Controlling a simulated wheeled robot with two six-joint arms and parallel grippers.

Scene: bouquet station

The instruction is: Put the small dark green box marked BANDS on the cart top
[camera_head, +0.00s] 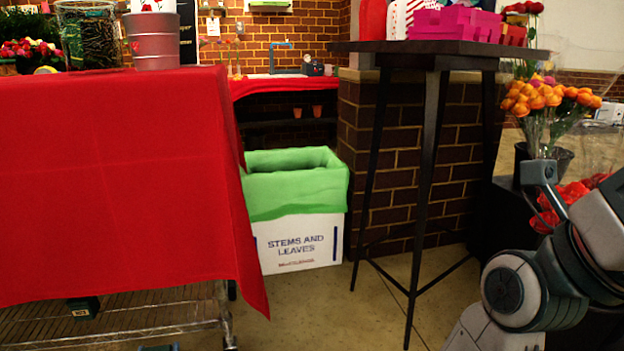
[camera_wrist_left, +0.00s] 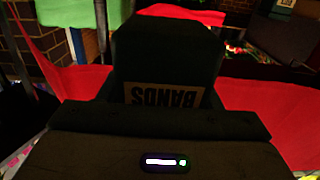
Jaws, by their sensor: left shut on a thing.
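The dark green box (camera_wrist_left: 165,60) fills the middle of the left wrist view, its BANDS label upside down. My left gripper (camera_wrist_left: 162,118) is shut on it; the fingertips are dark and hard to make out. Red cloth shows on both sides of the box. In the head view a red cloth (camera_head: 110,180) covers the top of the wire-shelved stand at left, probably the cart. A small dark box shape with a pale mark (camera_head: 83,307) shows by the lower wire shelf; I cannot tell whether it is the held box.
A grey metal bucket (camera_head: 153,42) and a glass vase (camera_head: 88,35) stand on the red-clothed top. A white STEMS AND LEAVES bin (camera_head: 298,243) with a green liner stands on the floor. A tall dark table (camera_head: 440,48) stands right of it. Orange flowers (camera_head: 545,97) are at right.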

